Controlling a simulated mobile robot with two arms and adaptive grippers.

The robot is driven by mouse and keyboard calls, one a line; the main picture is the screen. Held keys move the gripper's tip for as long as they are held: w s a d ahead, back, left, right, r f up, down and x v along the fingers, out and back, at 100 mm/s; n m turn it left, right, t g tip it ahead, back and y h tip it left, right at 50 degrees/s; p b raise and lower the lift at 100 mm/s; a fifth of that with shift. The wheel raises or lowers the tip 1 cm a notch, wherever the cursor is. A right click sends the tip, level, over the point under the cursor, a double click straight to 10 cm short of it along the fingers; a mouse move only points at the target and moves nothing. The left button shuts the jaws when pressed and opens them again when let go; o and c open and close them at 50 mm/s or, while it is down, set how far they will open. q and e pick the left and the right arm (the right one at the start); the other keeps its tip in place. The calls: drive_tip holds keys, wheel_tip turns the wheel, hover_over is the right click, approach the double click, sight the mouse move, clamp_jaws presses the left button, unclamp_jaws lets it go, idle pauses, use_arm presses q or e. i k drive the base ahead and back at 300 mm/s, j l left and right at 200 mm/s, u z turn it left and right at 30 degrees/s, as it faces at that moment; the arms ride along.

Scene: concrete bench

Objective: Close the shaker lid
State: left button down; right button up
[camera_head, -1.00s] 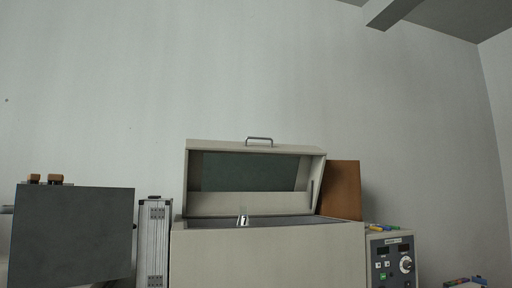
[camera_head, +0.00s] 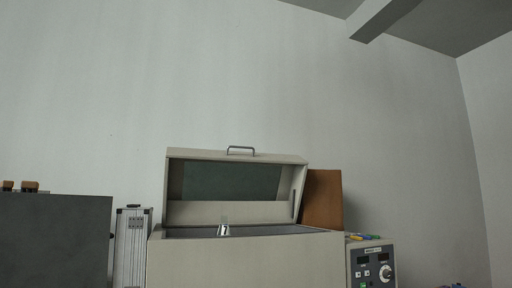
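The shaker (camera_head: 246,262) is a beige box low in the middle of the head view. Its lid (camera_head: 238,156) stands open, tilted up at the back, with a dark window (camera_head: 230,181) and a grey handle (camera_head: 241,149) on top. A small shiny metal piece (camera_head: 223,230) shows at the shaker's front rim; I cannot tell what it is. Neither of my grippers is in view.
A control box (camera_head: 372,262) with a dial stands right of the shaker. A brown board (camera_head: 322,200) leans behind it. A silver case (camera_head: 131,245) and a dark grey panel (camera_head: 55,240) stand at left. The space above the lid is clear.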

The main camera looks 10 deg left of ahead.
sight(197, 174)
drive_tip(key=i+z, duration=0.4)
drive_tip(key=i+j+z, duration=0.4)
drive_tip(key=i, duration=0.15)
drive_tip(key=i+l, duration=0.05)
drive_tip(key=l, duration=0.05)
